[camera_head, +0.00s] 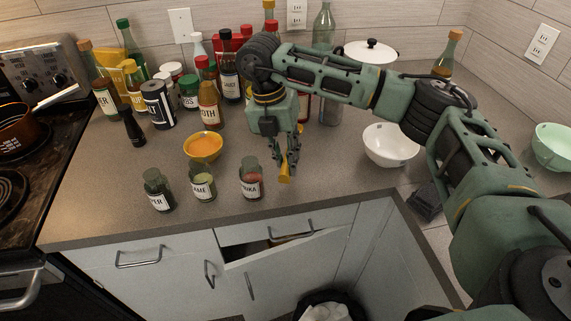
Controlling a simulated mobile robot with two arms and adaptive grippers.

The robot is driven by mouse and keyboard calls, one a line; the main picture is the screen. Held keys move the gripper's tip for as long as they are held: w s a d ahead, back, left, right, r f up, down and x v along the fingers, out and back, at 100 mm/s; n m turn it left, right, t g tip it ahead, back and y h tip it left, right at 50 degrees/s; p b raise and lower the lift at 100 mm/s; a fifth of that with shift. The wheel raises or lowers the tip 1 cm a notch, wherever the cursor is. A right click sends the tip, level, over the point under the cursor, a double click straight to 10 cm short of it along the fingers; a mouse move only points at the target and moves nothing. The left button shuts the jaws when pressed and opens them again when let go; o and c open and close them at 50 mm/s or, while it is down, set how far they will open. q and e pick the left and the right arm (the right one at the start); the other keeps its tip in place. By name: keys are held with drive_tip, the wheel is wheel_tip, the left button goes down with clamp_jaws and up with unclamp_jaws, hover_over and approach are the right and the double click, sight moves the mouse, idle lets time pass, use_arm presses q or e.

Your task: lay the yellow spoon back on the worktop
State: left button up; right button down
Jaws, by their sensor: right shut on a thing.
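The yellow spoon (286,171) is in the jaws of my right gripper (286,157) in the head view. It hangs steeply, its lower end just over or on the worktop; I cannot tell whether it touches. My right gripper is shut on it and points down. Much of the spoon is hidden by the fingers. The grey worktop (325,187) is bare to the right of the spoon. My left gripper is not in view.
Spice jars (251,178) stand left of the spoon near the front edge. A white bowl (390,158) is to the right. Bottles crowd the back. A drawer (284,250) below is partly open.

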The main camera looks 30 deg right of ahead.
drive_tip(key=shift+w+f, duration=0.1)
drive_tip(key=shift+f, duration=0.3)
drive_tip(key=shift+p+x, duration=0.65)
drive_tip(key=shift+x, duration=0.55)
drive_tip(key=shift+w+a+f, duration=0.15)
drive_tip(key=shift+f, duration=0.6)
drive_tip(key=c, duration=1.6)
unclamp_jaws()
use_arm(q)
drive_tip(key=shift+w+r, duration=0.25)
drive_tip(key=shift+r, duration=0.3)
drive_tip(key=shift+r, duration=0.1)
use_arm(e)
drive_tip(key=shift+r, duration=0.2)
